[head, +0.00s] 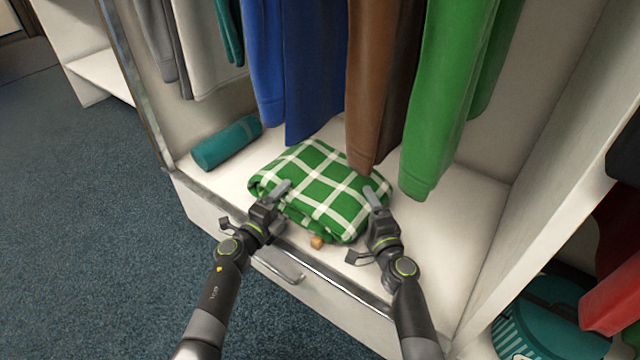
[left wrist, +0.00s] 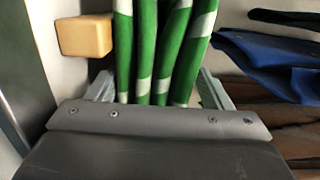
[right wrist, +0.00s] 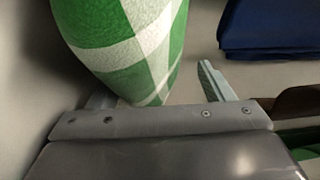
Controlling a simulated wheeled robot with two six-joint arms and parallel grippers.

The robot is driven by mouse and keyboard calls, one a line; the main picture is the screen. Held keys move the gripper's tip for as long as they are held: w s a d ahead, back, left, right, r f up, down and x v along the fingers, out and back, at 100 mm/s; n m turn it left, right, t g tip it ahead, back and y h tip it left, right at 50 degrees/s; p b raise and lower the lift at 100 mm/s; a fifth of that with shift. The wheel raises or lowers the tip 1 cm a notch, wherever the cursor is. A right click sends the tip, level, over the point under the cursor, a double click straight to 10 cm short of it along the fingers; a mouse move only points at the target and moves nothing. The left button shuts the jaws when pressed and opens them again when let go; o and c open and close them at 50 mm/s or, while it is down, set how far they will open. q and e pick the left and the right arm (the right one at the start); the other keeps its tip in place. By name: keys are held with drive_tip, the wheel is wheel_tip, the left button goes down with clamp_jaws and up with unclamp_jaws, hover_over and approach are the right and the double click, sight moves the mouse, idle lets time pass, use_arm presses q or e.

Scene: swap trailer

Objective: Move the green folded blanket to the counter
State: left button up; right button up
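The green folded blanket (head: 318,188), with white plaid lines, lies on the white closet shelf under the hanging clothes. My left gripper (head: 281,189) is at its near left side with fingers apart. In the left wrist view the blanket's folded layers (left wrist: 165,50) stand between the open fingers (left wrist: 155,90). My right gripper (head: 374,197) is at its right side, also with fingers apart. In the right wrist view a rounded blanket end (right wrist: 125,45) reaches between the fingers (right wrist: 155,88), partly covering the left one. No counter can be made out.
A small tan block (head: 317,242) sits by the blanket's near edge. A teal roll (head: 227,143) lies left on the shelf (head: 460,215). Blue, brown and green (head: 450,90) garments hang close above. A drawer with a handle (head: 279,268) is below. Carpet (head: 90,230) lies open at left.

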use_arm(q)
drive_tip(key=c, duration=0.8)
use_arm(e)
drive_tip(key=c, duration=0.9)
use_arm(q)
drive_tip(key=shift+o, duration=0.2)
use_arm(e)
drive_tip(key=shift+o, duration=0.2)
use_arm(q)
drive_tip(key=shift+r, duration=0.15)
use_arm(e)
drive_tip(key=shift+r, duration=0.15)
